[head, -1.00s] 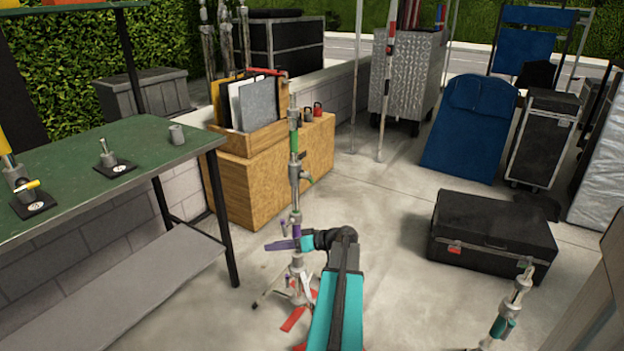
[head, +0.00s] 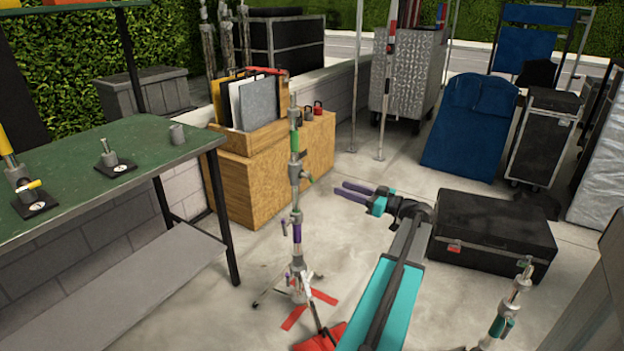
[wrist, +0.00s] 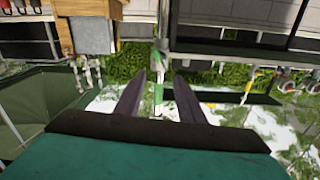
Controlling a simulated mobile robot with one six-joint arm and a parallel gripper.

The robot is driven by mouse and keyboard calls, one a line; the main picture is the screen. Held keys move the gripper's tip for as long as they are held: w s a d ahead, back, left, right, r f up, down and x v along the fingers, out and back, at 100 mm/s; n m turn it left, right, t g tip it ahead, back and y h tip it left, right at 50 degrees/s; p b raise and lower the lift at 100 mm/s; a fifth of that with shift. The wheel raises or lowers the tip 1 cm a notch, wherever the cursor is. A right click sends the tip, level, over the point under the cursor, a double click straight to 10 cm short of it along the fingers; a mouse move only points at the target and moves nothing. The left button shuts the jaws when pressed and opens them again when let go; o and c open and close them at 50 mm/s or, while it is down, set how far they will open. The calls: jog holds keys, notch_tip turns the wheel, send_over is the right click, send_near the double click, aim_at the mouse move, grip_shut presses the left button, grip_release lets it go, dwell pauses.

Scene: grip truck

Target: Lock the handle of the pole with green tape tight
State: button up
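A thin grey metal pole (head: 295,205) stands upright in the middle of the head view. It has green tape (head: 294,141) near its top and purple tape (head: 297,232) lower down. A small handle (head: 308,178) sticks out to the right from the collar below the green tape. My gripper (head: 340,189) is to the right of the pole, with its two purple-grey fingers apart, empty and pointing left toward it. In the wrist view, the open gripper (wrist: 161,75) has the green tape (wrist: 158,95) showing between its fingers, beyond them. No contact is visible.
The pole's legs and red pieces (head: 296,318) spread on the floor. A green-topped table (head: 90,165) stands on the left, a wooden box (head: 250,180) behind the pole, and a black case (head: 490,235) on the right. Another stand (head: 505,315) is at the lower right.

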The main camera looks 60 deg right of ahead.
aim_at(307, 176)
jog(key=shift+w, duration=0.1)
jog(key=w, duration=1.3)
jog(key=shift+w+d, duration=0.2)
jog(key=shift+w, duration=0.1)
jog(key=shift+c, duration=0.5)
grip_shut()
